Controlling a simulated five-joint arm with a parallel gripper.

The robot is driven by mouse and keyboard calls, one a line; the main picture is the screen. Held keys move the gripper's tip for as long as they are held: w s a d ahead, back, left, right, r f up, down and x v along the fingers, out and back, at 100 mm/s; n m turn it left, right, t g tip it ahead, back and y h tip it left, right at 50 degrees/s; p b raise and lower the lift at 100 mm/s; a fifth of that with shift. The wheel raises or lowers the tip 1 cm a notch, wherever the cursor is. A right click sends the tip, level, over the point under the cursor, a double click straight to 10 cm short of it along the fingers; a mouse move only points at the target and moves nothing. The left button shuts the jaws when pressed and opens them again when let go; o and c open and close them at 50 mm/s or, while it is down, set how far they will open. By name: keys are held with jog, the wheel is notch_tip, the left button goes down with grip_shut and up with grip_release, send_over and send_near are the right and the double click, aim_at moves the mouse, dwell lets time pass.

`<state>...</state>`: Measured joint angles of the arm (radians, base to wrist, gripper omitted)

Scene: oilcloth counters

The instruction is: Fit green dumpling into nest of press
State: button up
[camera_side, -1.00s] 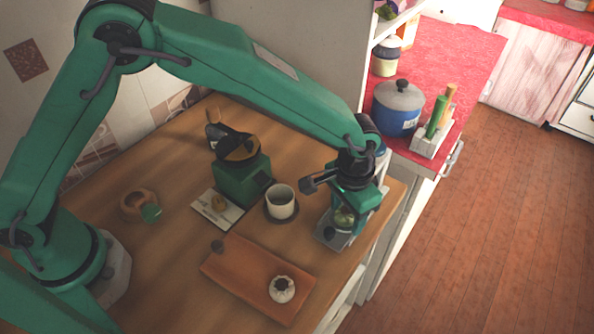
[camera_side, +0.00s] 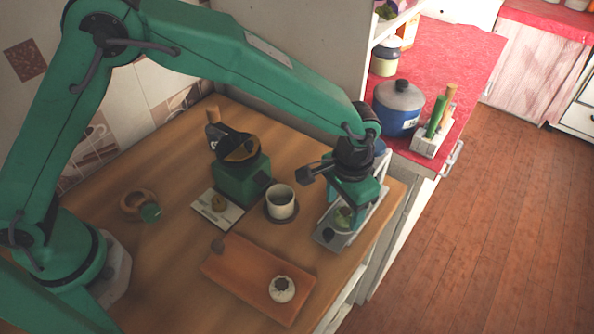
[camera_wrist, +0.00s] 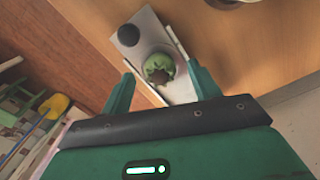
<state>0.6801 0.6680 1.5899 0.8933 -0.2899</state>
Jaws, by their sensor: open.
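The green dumpling (camera_wrist: 158,68) rests on the grey metal press (camera_wrist: 148,30), its pleated dark-centred top facing the wrist camera. The press has a dark round knob (camera_wrist: 128,35) at one end. In the side view the press (camera_side: 327,236) stands at the counter's right edge, with the dumpling (camera_side: 343,219) partly hidden by my gripper. I cannot tell how deep the dumpling sits in the nest. My gripper (camera_wrist: 160,76) is open above it, with one finger on either side of the dumpling in the wrist view and nothing held.
A cup (camera_side: 281,204) on a dark coaster and a green machine (camera_side: 242,178) stand left of the press. An orange tray (camera_side: 240,282) with a white dumpling (camera_side: 282,289) lies in front. A blue pot (camera_side: 398,112) stands on the red counter behind.

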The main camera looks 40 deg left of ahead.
aim_at(343, 212)
notch_tip(343, 212, up, 10)
jog(key=shift+d+r, duration=0.15)
dwell(0.3)
dwell(0.5)
jog(key=s+a+r+n+t+h, duration=0.1)
jog(key=s+a+r, duration=0.1)
jog(key=a+r, duration=0.6)
jog(key=s+a+r+n+t, duration=0.1)
jog(key=s+a+r+t, duration=0.15)
jog(key=a, duration=0.85)
jog(key=s+a+n+t, duration=0.2)
jog(key=s+a, duration=1.1)
jog(key=shift+a+f+y, duration=0.2)
jog(key=shift+a+y, duration=0.05)
jog(key=shift+y, duration=0.15)
